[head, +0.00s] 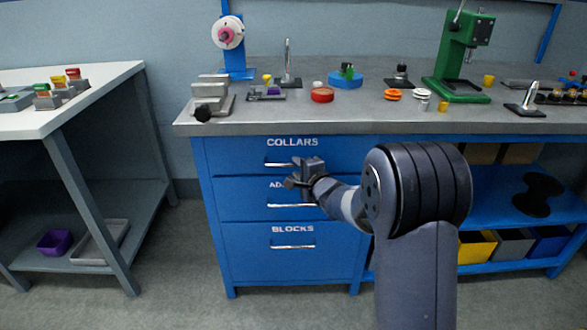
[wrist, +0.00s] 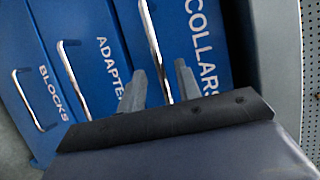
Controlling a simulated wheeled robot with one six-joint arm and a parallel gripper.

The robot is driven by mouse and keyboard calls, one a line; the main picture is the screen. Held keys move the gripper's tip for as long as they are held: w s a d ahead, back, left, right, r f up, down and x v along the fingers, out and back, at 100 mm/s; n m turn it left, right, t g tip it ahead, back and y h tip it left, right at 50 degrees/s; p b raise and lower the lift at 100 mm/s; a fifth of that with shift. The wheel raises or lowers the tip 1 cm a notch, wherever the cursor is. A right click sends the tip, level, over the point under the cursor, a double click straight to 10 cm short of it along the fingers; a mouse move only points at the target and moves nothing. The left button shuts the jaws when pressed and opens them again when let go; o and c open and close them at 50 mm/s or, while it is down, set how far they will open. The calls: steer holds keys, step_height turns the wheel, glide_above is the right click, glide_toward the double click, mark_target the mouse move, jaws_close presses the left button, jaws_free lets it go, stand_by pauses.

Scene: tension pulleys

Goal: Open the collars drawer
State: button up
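The collars drawer (head: 235,155) is the top drawer of the blue bench unit, and its front is flush with the unit. Its bar handle (head: 279,164) is partly hidden by my gripper (head: 293,174) in the head view. In the wrist view, the collars drawer (wrist: 205,20) is turned on its side. My gripper (wrist: 160,85) is open there, one finger on each side of the collars handle (wrist: 154,45). The handle appears between the fingers; I cannot tell whether they touch it or how deep it sits.
Below are the adapters drawer (head: 240,205) and the blocks drawer (head: 240,245), both shut. The steel worktop (head: 270,122) above holds fixtures and small parts. Open blue shelves (head: 510,207) are at the right. A white table (head: 105,85) stands at the left, with clear floor between.

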mark_target(294, 165)
steer(key=shift+x, duration=1.8)
jaws_close()
